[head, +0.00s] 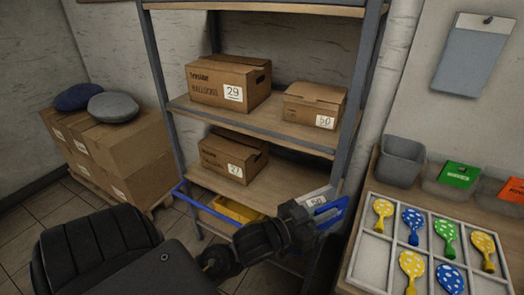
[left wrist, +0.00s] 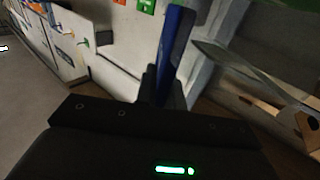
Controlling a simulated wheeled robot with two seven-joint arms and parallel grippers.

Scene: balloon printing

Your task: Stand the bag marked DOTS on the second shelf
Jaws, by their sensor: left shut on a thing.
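My left gripper (head: 318,218) reaches in from the bottom, in front of the shelf unit's lower right side. It is shut on a flat blue thing (head: 338,211), seemingly a bag; no DOTS mark can be read on it. In the left wrist view the blue thing (left wrist: 175,48) stands thin and edge-on between the fingers. The rack has a board (head: 275,132) with two cartons and a lower board (head: 275,190) with one carton. My right gripper is not in view.
Cartons 29 (head: 228,82) and 50 (head: 315,104) fill much of the upper board; carton 27 (head: 233,155) stands below left. A grey upright (head: 357,95) edges the rack's right side. At right, a tray (head: 385,275) holds dotted balloons; green (head: 458,174) and orange (head: 513,190) packets stand behind.

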